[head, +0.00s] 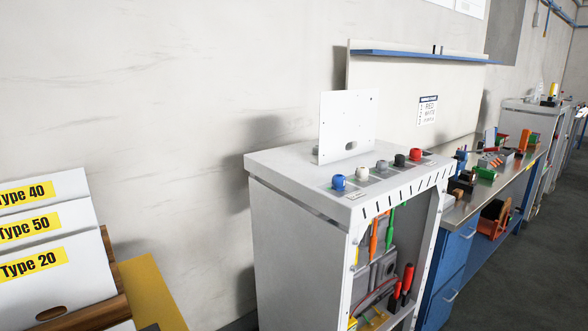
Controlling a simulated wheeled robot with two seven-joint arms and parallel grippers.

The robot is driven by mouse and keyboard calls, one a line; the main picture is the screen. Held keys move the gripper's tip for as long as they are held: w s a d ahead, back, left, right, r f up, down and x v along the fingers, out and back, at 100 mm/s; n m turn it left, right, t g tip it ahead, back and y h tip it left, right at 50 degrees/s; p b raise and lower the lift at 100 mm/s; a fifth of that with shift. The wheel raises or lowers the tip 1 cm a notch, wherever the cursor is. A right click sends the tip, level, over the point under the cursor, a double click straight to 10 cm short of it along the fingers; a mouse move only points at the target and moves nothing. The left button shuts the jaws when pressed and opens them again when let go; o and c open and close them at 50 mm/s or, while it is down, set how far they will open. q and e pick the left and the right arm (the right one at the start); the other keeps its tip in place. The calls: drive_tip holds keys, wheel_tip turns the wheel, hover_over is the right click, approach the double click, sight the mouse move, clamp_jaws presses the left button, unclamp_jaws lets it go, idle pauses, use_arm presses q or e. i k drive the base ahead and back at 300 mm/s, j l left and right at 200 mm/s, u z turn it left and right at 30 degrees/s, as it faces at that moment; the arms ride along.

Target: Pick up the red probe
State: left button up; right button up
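A grey-white cabinet (300,240) stands in the middle of the head view, its front partly open. Inside, a red probe-like tool with a dark lower part (407,279) stands upright at the lower right. A second red-and-black tool (394,293) stands just left of it. An orange-red probe-like tool (374,237) hangs upright higher up at the left, beside a green one (390,229). I cannot tell for certain which is the red probe. Neither of my grippers is in view.
The cabinet top carries blue (338,182), grey, black and red (415,154) knobs and an upright white plate (346,125). A blue workbench (455,262) with small parts adjoins at right. Labelled white boxes (55,265) stand at left. Floor shows free at far right.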

sight(398, 285)
drive_tip(key=i+l+z, duration=0.1)
drive_tip(key=i+l, duration=0.2)
drive_tip(key=l, duration=0.2)
drive_tip(key=i+l, duration=0.35)
drive_tip(key=l, duration=0.15)
drive_tip(key=i+l+z, duration=0.15)
drive_tip(key=i+l, duration=0.2)
drive_tip(key=l, duration=0.15)
